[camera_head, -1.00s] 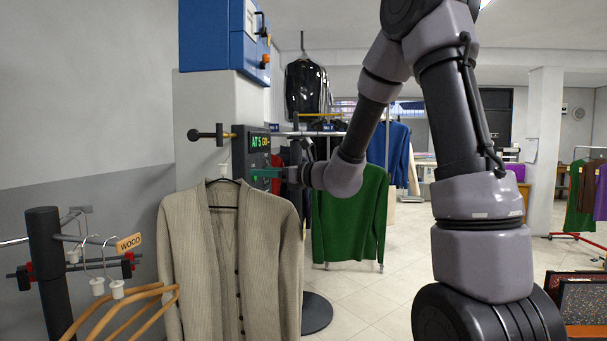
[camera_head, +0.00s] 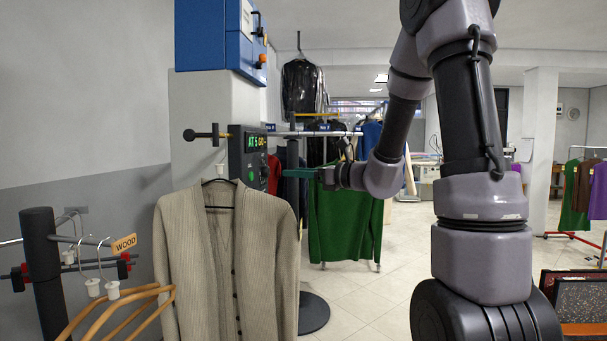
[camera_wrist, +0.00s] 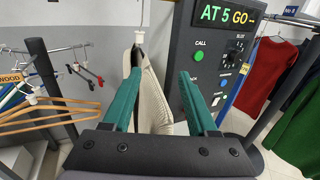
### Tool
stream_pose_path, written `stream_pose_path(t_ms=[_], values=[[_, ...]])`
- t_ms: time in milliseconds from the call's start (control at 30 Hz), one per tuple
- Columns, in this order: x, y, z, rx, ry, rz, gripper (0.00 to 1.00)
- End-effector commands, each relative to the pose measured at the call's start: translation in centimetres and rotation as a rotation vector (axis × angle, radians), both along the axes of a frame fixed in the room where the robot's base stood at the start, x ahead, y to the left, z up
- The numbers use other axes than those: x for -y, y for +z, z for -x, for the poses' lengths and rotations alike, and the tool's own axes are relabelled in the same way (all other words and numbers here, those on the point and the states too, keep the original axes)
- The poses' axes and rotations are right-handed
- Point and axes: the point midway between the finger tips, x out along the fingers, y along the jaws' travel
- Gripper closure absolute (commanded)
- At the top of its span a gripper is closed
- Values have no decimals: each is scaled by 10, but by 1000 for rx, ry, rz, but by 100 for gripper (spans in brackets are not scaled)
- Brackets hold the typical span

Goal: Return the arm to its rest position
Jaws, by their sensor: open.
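My gripper (camera_head: 300,173) is in front of the dark control panel (camera_head: 250,158) and to its right, apart from it. In the wrist view its two green fingers (camera_wrist: 160,100) are spread with nothing between them that they hold. The beige cardigan (camera_head: 222,265) hangs on a hanger left of my gripper; in the wrist view it shows behind and between the fingers, not touched as far as I can tell. The panel display reads "AT 5 GO". My arm (camera_head: 385,170) is bent, with its forearm reaching left.
A green sweater (camera_head: 340,225) hangs on a rail behind my forearm. Wooden hangers (camera_head: 120,305) and a "WOOD" tag (camera_head: 124,244) are at the lower left. A blue cabinet (camera_head: 205,35) is above the panel. Open tiled floor (camera_head: 400,245) lies at the middle right.

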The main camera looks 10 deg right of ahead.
Motion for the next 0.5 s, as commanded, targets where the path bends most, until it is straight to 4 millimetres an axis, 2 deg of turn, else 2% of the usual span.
stream_pose_path(t_ms=[200,500], values=[[13,0,5,0,0,0,41],[12,1,6,2,5,5,41]])
